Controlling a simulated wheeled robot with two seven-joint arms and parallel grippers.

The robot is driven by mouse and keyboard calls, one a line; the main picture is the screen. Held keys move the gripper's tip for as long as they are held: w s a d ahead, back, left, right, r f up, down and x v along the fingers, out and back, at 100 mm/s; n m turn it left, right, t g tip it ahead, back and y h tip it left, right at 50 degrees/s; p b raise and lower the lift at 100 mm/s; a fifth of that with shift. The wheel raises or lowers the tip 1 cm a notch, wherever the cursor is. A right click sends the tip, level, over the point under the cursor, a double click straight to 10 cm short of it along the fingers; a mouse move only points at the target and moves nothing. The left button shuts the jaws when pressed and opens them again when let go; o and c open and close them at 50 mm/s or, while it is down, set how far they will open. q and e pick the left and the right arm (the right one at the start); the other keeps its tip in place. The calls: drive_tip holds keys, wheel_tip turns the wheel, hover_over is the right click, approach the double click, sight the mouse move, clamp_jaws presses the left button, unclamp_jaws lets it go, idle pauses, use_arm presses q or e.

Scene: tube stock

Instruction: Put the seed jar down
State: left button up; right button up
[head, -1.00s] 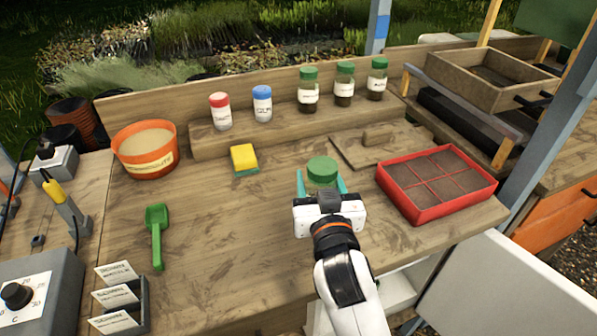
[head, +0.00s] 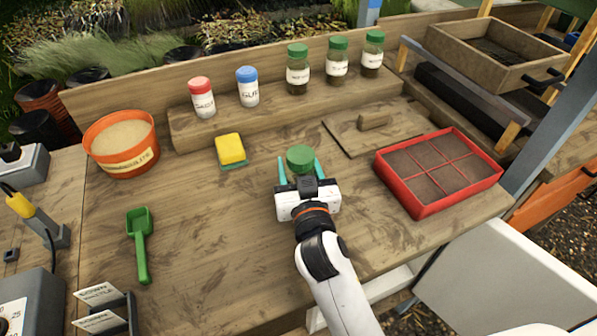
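The seed jar (head: 300,157) shows mainly as a round green lid near the middle of the bench; most of its body is hidden behind my gripper. My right gripper (head: 299,170) has its teal fingers on either side of the jar, shut on it. The jar looks upright. Whether its base touches the bench top (head: 215,240) cannot be seen. My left gripper is not in view.
Behind are a yellow sponge (head: 230,149), a wooden board (head: 350,135) and a raised shelf (head: 190,135) with several jars. A red seed tray (head: 432,205) stands right. A green scoop (head: 140,245) and orange tub (head: 95,160) are left. The bench front-left of the jar is clear.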

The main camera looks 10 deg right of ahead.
drive_tip(key=shift+f, duration=0.5)
drive_tip(key=shift+f, duration=0.2)
drive_tip(key=o, duration=1.1)
drive_tip(key=shift+o, duration=0.2)
